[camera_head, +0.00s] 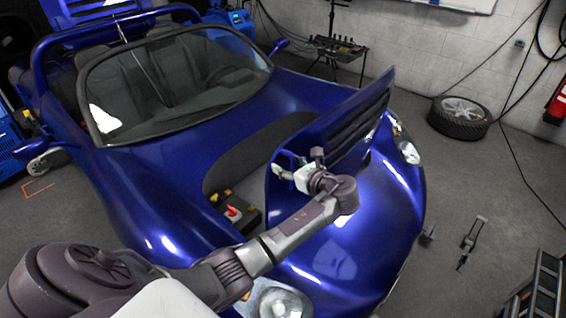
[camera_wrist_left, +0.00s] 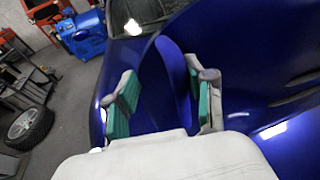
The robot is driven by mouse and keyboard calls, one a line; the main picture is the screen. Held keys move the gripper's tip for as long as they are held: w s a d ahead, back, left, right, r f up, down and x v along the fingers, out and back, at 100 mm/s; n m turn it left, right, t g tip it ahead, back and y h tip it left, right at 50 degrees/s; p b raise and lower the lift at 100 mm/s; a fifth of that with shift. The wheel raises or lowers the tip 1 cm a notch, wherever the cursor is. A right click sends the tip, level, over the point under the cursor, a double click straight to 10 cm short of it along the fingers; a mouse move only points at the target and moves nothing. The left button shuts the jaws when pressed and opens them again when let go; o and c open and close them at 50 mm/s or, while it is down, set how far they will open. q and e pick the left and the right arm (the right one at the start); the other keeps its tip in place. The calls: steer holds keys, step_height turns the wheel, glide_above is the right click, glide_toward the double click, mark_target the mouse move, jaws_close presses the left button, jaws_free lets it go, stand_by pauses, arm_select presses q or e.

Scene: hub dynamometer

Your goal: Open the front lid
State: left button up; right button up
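The front lid (camera_head: 345,125) of the blue car (camera_head: 165,185) is raised and stands tilted over the open front compartment (camera_head: 250,165). My left gripper (camera_head: 288,170) is at the lid's near left edge, with green-padded fingers. In the left wrist view, the fingers of my left gripper (camera_wrist_left: 165,100) are spread apart, with a blue panel (camera_wrist_left: 178,75), apparently the lid, seen between and beyond them. I cannot tell whether a pad touches it. My arm hides part of the lid's lower edge. My right gripper is in neither view.
A battery-like box with a red part (camera_head: 235,211) sits in the compartment. A ladder-like frame (camera_head: 540,290) is at lower right. Floor right of the car is mostly clear.

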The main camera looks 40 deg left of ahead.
arm_select(q)
steer(key=shift+s+d, duration=0.1)
steer(key=shift+s, duration=0.05)
steer(key=shift+d+r, duration=0.1)
steer(key=shift+d, duration=0.05)
steer(key=s+d+p, duration=0.2)
steer(key=d+p, duration=0.1)
steer(key=d, duration=0.4)
steer(key=s+d+p, duration=0.2)
steer(key=d+p, duration=0.1)
steer(key=d, duration=0.5)
steer(key=shift+s+r, duration=0.15)
steer(key=shift+s, duration=0.15)
stand_by(0.6)
steer(key=shift+p, duration=0.7)
